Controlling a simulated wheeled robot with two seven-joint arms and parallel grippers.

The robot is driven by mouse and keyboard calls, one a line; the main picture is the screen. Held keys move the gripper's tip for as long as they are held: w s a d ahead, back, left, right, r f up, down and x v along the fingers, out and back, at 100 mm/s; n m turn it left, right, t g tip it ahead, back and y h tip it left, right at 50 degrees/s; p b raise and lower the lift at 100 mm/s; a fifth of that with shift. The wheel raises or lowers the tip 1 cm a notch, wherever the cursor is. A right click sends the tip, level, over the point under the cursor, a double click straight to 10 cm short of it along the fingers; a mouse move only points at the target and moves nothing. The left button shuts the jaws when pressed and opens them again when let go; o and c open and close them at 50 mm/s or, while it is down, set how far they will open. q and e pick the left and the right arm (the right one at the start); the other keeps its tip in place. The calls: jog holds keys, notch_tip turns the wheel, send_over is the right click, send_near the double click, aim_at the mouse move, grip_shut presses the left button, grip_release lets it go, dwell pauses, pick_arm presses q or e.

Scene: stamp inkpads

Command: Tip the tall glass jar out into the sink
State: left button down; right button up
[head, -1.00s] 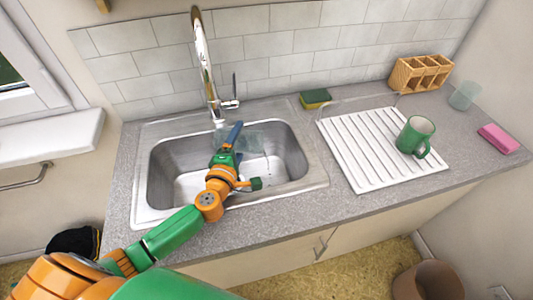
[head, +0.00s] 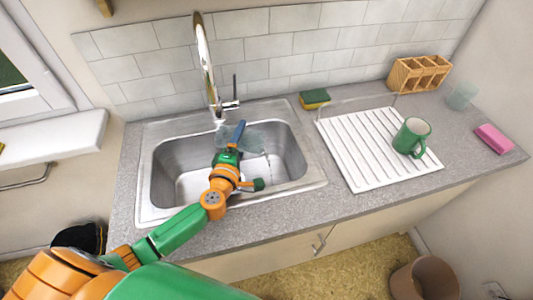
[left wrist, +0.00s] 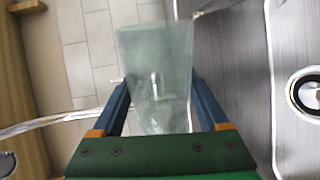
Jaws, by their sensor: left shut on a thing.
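The tall glass jar (head: 254,140) is clear, pale grey-green glass and lies tilted over in the sink's space in the head view. My left gripper (head: 236,136) is shut on it, with the blue fingers on either side of the glass. In the left wrist view the jar (left wrist: 155,75) fills the gap between the fingers (left wrist: 158,92). I cannot tell whether anything is left inside it. The steel sink (head: 288,165) lies below the jar and gripper; my forearm covers part of its front rim. My right gripper is not in view.
The chrome faucet (head: 206,62) rises just behind the jar. A white drying rack (head: 358,160) with a green mug (head: 410,135) stands to the right. A green-yellow sponge (head: 314,98), a wooden caddy (head: 418,74), a clear glass (head: 462,95) and a pink sponge (head: 493,138) lie farther along the counter.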

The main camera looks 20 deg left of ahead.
pick_arm(q)
jog(key=shift+d+r+m+p, duration=0.1)
jog(key=shift+r+m+p, duration=0.35)
jog(key=shift+p, duration=0.35)
